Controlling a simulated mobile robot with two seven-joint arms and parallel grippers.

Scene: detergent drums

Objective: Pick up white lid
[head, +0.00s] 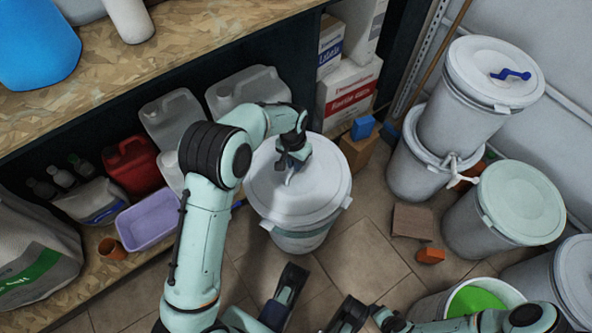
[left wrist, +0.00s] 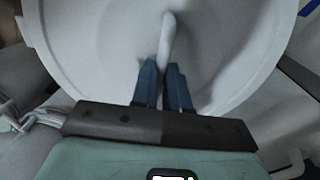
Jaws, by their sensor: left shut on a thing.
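A white drum (head: 299,240) stands on the floor in front of the shelf, with its round white lid (head: 325,180) on top. My left gripper (head: 289,174) comes down over the lid from above and is shut on the raised handle at its middle. In the left wrist view the two dark fingers (left wrist: 164,75) pinch the pale handle ridge (left wrist: 167,40), with the lid (left wrist: 225,40) spread out behind. The lid appears seated on the drum; I cannot tell any gap. Dark parts of my right gripper (head: 348,315) show at the bottom of the head view, its jaws unclear.
At right stand a tall lidded drum (head: 465,125) with a blue handle, a pale green lidded drum (head: 520,205) and an open drum with green contents (head: 475,302). A brown block (head: 412,222) and orange piece (head: 430,255) lie on the floor. A purple tub (head: 147,220) sits on the lower shelf.

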